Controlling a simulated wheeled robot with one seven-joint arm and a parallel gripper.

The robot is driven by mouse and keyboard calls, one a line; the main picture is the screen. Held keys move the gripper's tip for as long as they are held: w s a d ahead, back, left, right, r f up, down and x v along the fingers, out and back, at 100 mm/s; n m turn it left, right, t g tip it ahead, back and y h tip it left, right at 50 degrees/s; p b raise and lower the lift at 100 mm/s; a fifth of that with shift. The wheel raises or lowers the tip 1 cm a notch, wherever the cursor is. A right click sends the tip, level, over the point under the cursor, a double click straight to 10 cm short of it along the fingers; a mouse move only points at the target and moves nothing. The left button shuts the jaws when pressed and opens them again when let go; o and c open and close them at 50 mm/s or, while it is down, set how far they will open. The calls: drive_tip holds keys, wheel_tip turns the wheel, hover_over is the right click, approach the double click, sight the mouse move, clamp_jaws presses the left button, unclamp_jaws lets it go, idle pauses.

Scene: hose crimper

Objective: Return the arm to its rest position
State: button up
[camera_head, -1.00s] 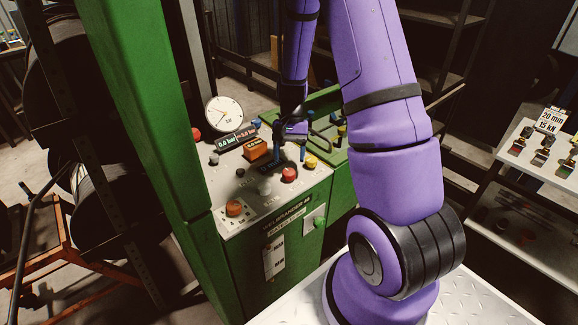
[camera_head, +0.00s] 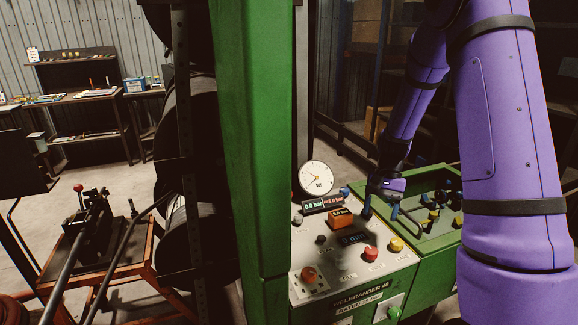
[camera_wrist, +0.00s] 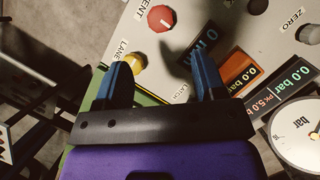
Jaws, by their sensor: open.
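My purple arm (camera_head: 512,130) comes down on the right side of the head view. My gripper (camera_head: 380,216) hangs above the right part of the crimper's control panel (camera_head: 312,262). In the wrist view my gripper (camera_wrist: 165,75) has its two blue fingers spread wide with nothing between them. Past the fingers the wrist view shows a red knob (camera_wrist: 161,18), a yellow button (camera_wrist: 134,61) and an orange block (camera_wrist: 237,72). I cannot tell how far the fingertips are above the panel.
A green post (camera_head: 250,130) stands left of the panel. A dial gauge (camera_head: 316,179) rises at the panel's back. A green tray (camera_head: 440,225) with small coloured parts lies right of it. An orange stand (camera_head: 120,265) and a shelf (camera_head: 85,95) are at left.

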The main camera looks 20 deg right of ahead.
drive_tip(key=s+a+r+n+t+h, duration=0.1)
drive_tip(key=s+a+r+n+t, duration=0.2)
drive_tip(key=r, duration=0.6)
drive_tip(key=s+a+r+n+t+h, duration=0.1)
drive_tip(key=s+a+r, duration=0.35)
drive_tip(key=r, duration=0.35)
drive_tip(key=s+a+r+n+t, duration=0.2)
drive_tip(key=s+a+r, duration=0.1)
drive_tip(key=s, duration=0.4)
drive_tip(key=s+a+r+n+t+h, duration=0.1)
drive_tip(key=s+a+r+n+t, duration=0.1)
drive_tip(key=s+r, duration=0.3)
drive_tip(key=shift+s+a+r+n+t, duration=0.35)
drive_tip(key=shift+s+a, duration=0.35)
drive_tip(key=shift+s, duration=0.5)
